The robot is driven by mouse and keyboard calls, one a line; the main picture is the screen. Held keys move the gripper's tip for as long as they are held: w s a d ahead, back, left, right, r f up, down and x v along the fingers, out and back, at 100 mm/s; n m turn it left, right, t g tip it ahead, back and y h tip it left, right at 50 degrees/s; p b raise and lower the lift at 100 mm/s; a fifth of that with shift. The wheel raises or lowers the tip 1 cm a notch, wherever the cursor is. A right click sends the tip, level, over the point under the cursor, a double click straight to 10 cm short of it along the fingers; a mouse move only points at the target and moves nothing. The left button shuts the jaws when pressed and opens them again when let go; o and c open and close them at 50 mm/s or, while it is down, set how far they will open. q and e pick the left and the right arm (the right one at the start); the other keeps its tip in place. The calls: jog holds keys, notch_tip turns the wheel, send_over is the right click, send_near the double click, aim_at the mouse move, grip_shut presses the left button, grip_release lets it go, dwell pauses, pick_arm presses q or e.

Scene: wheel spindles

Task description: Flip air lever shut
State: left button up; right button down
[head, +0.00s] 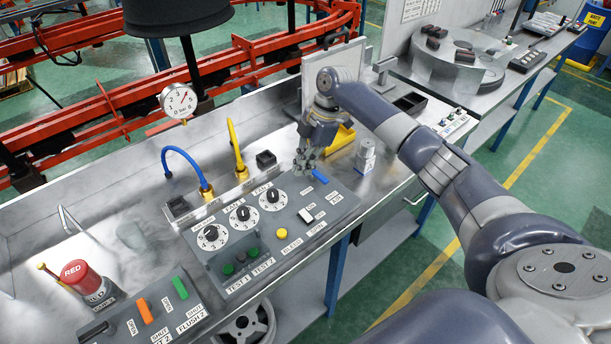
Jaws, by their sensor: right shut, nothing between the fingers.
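A grey control panel (262,262) lies on the steel bench, with dials, buttons and switches. A small blue lever (321,177) sits at its far right corner, close to several small labels that are too small to read surely; it is likely the air lever. My right gripper (306,168) points down just left of the blue lever, with its fingers together and nothing held. I cannot tell whether the fingertips touch the lever or the panel. My left gripper is not in view.
A yellow pipe (237,150), blue hose (183,158) and pressure gauge (178,100) rise behind the panel.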

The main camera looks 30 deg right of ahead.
jog(key=shift+w+b+v, duration=0.15)
jog(key=shift+b+v, duration=0.15)
jog(key=shift+v, duration=1.05)
jog(key=shift+w+b+v, duration=0.15)
jog(key=shift+b+v, duration=0.1)
jog(key=shift+v, duration=1.1)
jog(key=shift+w, duration=0.1)
